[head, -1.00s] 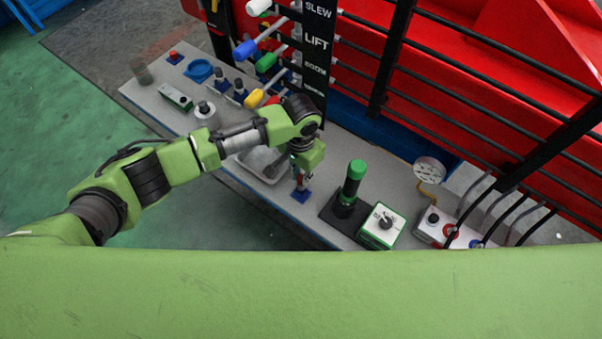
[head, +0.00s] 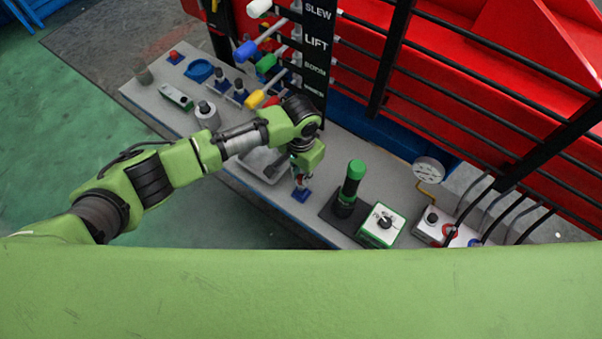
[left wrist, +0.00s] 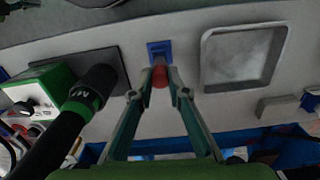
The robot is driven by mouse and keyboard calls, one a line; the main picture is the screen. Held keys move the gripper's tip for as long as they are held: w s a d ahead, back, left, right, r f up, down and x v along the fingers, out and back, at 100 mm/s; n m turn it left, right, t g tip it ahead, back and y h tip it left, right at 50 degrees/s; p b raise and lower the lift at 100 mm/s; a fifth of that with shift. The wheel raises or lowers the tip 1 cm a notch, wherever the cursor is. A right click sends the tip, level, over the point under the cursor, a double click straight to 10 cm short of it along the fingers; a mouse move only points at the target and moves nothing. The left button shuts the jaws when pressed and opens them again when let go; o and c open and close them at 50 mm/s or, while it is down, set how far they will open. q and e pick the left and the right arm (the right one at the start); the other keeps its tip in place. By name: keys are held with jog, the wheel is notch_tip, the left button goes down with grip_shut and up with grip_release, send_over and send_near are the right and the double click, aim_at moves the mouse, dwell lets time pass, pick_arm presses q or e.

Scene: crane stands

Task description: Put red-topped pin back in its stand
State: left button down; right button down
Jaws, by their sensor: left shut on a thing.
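My left gripper (head: 299,180) is over a small blue stand (head: 301,196) near the table's front edge. In the left wrist view, the gripper (left wrist: 154,92) has its fingertips on either side of the red-topped pin (left wrist: 160,77) and is shut on it. The blue stand (left wrist: 160,48) shows just beyond the red top. The fingers hide most of the pin in the head view. I cannot tell how far the pin's lower end is inside the stand. My right gripper is not in view.
A green-topped black cylinder (head: 350,185) and a white dial box (head: 382,226) stand right of the gripper. A shallow tray (left wrist: 276,56) lies on the stand's other side. Another red-topped piece (head: 174,57) sits at the far left. Levers (head: 262,58) rise behind.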

pick_arm(q)
jog(key=shift+f+b, duration=0.85)
jog(key=shift+f, duration=0.85)
jog(key=c, duration=1.9)
grip_release()
notch_tip(320, 180, up, 5)
jog(key=p, duration=0.5)
jog(key=shift+r+p, duration=0.1)
jog(key=shift+p, duration=0.2)
